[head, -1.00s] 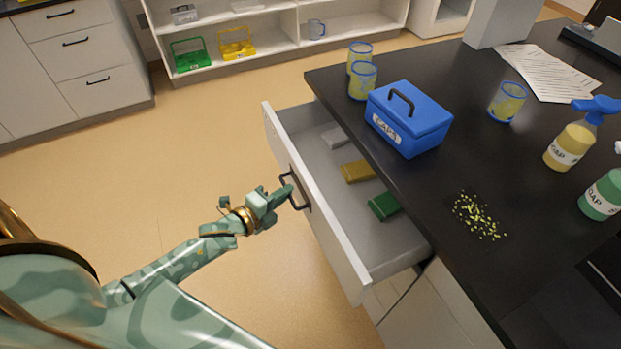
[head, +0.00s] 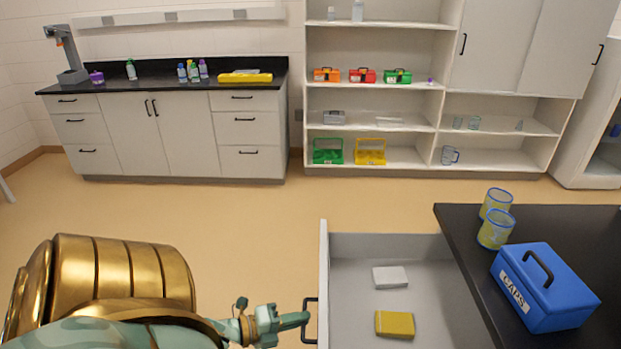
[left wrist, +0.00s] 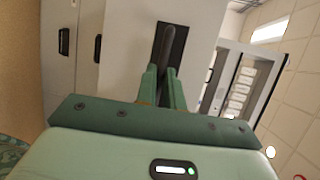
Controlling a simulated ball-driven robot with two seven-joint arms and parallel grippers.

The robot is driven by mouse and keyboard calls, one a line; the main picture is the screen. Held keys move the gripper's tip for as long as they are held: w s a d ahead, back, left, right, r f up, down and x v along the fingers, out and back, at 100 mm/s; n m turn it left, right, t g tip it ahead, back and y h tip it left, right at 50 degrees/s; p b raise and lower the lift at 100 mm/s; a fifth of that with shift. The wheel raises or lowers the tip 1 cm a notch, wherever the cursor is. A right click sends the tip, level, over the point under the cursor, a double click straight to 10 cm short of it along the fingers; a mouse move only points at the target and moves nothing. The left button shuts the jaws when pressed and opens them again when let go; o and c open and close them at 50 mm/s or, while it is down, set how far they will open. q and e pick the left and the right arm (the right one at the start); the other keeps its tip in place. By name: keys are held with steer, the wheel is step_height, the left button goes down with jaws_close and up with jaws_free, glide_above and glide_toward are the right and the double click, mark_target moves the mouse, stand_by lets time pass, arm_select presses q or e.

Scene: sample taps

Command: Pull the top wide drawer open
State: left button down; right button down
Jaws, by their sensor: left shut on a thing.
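The wide top drawer (head: 323,275) stands pulled out from under the black counter in the head view. Its dark handle (head: 310,322) is on the outer face at the left. My left gripper (head: 303,319) is at this handle. In the left wrist view the two green fingers (left wrist: 163,90) are shut on the dark handle bar (left wrist: 168,55). Inside the drawer lie a white block (head: 390,277) and a yellow block (head: 394,323). The drawer's near part is cut off by the lower frame edge. My right gripper is not in view.
A blue caps box (head: 545,287) and two yellowish beakers (head: 496,228) stand on the black counter (head: 462,222) right of the drawer. Floor (head: 200,210) is clear left of the drawer. Shelves (head: 425,105) and another cabinet (head: 170,135) line the back wall.

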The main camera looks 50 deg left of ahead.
arm_select(q)
steer(key=shift+s+a, duration=0.1)
stand_by(0.3)
steer(key=c, duration=1.5)
jaws_free()
steer(key=p+v, duration=0.1)
steer(key=v, duration=1.5)
steer(key=shift+s, duration=0.15)
steer(key=shift+f, duration=0.1)
